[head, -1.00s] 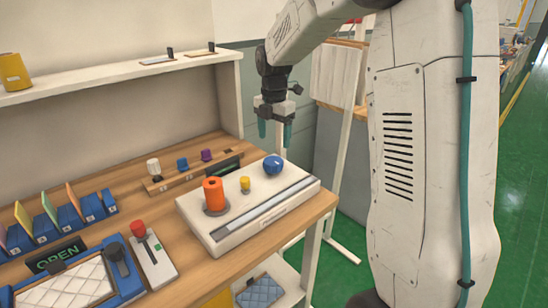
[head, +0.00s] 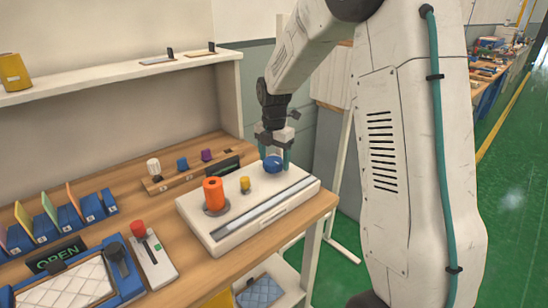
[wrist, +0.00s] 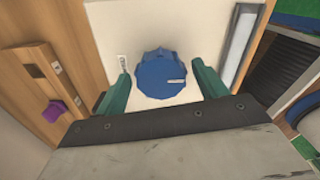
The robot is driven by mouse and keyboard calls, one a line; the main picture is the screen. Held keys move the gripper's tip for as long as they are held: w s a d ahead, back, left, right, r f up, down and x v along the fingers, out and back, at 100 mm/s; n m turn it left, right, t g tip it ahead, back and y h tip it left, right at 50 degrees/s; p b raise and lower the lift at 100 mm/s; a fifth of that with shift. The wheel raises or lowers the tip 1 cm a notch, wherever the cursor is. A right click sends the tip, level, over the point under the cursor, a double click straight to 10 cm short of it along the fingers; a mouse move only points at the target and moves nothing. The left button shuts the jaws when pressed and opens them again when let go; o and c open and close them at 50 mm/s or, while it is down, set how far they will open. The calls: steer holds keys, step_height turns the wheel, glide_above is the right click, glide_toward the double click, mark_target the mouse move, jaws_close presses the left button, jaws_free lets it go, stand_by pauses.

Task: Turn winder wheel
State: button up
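A blue ribbed knob (head: 273,164), the likely winder wheel, sits at the far right corner of a white box (head: 232,242) on the bench. It also shows in the wrist view (wrist: 161,76), with a small pale mark on its top. My gripper (head: 276,159) is open above the box, its teal fingers on either side of the knob. In the wrist view a gap shows between each finger and the knob. Whether the fingertips reach down fully beside it cannot be told.
An orange spool (head: 213,194) and a small yellow knob (head: 245,184) stand on the same box. A wooden rack (head: 168,187) with white, blue and purple knobs lies behind. A red-handled lever (head: 138,230) is at the left. The floor right of the bench is green and open.

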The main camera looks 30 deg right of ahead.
steer(key=c, duration=0.8)
